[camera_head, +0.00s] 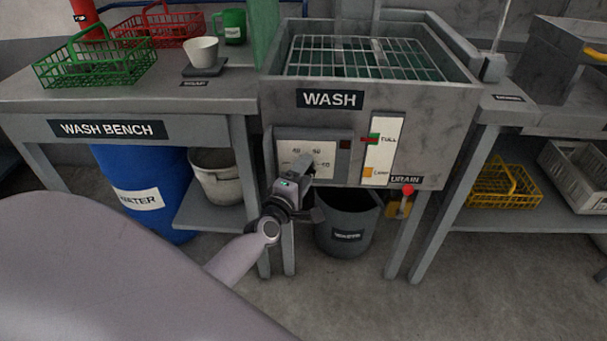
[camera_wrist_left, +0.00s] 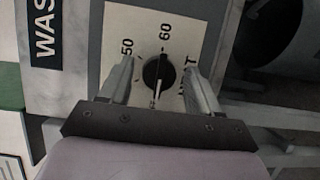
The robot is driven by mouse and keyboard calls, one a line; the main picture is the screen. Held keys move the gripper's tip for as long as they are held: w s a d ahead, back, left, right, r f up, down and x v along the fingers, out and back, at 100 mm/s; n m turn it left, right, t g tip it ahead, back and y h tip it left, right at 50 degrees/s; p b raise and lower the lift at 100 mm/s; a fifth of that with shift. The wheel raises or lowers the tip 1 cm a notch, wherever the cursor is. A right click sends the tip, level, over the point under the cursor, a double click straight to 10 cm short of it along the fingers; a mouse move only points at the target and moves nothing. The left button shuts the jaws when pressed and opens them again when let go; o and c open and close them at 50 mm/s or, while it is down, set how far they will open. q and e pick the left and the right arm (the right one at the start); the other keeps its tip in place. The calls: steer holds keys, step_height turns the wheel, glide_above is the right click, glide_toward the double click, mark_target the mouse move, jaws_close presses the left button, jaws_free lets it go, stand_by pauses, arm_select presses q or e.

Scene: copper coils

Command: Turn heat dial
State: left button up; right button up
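The heat dial (camera_wrist_left: 158,71) is a round black knob with a pale pointer mark, on a white scale plate (camera_wrist_left: 185,30) with numbers including 50 and 60. In the wrist view the mark points toward my gripper's palm. In the head view the scale plate (camera_head: 290,150) is on the front of the grey wash sink (camera_head: 420,125), and my gripper hides the knob. My left gripper (camera_head: 312,187) is open in front of the plate. Its fingers stand on either side of the knob in the left wrist view (camera_wrist_left: 157,75), with visible gaps. My right gripper is out of view.
A dark bucket (camera_head: 350,222) stands under the sink. The wash bench (camera_head: 180,95) holds baskets and cups at left. A blue barrel (camera_head: 140,175) stands below.

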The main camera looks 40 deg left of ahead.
arm_select(q)
steer(key=c, duration=0.8)
steer(key=m+g+p, duration=0.1)
steer(key=m+p, duration=0.2)
steer(key=p, duration=0.2)
steer(key=m+g+y+p, duration=0.1)
steer(key=m+g+p, duration=0.1)
steer(key=p, duration=0.4)
steer(key=m+g+y+p, duration=0.1)
steer(key=m+p, duration=0.3)
steer(key=p, duration=0.1)
steer(key=shift+d+r, duration=0.1)
steer(key=shift+r, duration=0.15)
steer(key=o, duration=1)
steer(key=shift+o, duration=0.2)
steer(key=shift+p, duration=0.3)
